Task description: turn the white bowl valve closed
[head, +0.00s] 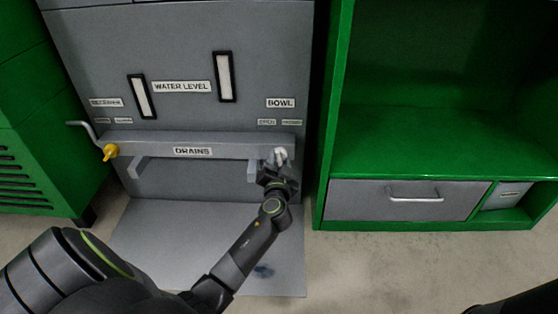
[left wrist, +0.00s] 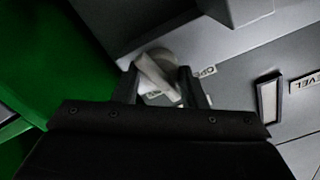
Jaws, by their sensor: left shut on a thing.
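The white bowl valve (head: 280,155) sits at the right end of the grey drains bar (head: 215,139), below the BOWL label (head: 281,103). My left gripper (head: 274,168) reaches up to it from below and is shut on its handle. In the left wrist view the white valve handle (left wrist: 157,76) lies slanted between the two dark fingers of my left gripper (left wrist: 160,88). The fingers hide part of the valve in the head view. My right gripper is not in view.
A yellow valve (head: 110,152) is at the left end of the drains bar, beside a bent pipe (head: 83,125). A green cabinet with a grey drawer (head: 408,201) stands to the right. A grey plate (head: 160,230) covers the floor below the bar.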

